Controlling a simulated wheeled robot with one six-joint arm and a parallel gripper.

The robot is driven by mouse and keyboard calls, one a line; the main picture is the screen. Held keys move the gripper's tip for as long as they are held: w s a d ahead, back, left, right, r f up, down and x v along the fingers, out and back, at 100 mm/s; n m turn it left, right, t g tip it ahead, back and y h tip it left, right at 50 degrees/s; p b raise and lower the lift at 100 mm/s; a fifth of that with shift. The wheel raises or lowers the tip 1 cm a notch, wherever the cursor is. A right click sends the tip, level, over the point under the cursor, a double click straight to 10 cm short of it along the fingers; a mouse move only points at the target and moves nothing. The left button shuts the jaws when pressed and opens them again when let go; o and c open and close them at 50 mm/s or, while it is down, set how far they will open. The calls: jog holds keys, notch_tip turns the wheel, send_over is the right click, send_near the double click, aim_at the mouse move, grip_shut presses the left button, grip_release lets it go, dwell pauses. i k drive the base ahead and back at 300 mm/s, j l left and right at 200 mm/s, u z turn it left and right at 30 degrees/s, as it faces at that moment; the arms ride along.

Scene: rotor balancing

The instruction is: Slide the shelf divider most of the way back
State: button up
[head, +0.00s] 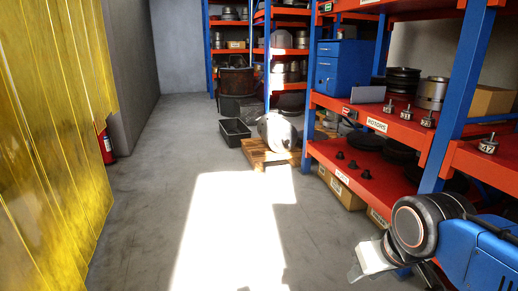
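A thin grey panel (368,95) stands on the red upper shelf marked "ROTORS", in front of the blue drawer cabinet. It looks like the shelf divider, but it is small and I cannot be sure. My gripper (357,268) is at the lower right, over the floor in front of the rack and well apart from the panel. Its pale fingers point down and left. Nothing shows held in it, and the gap between the fingers is not clear.
Small numbered rotors (405,113) stand along the shelf's front edge, with dark discs (402,82) and a metal cylinder (432,93) behind. A blue rack post (457,90) rises near my arm. A wooden pallet (262,155) is farther off.

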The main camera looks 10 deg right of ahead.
aim_at(360, 95)
jog(key=i+j+z, duration=0.15)
jog(key=i+z, duration=0.25)
jog(key=i, duration=0.3)
jog(key=i+j+z, duration=0.4)
jog(key=i, duration=0.3)
jog(key=i+j+z, duration=0.4)
jog(key=i+j, duration=0.2)
jog(key=i, duration=0.05)
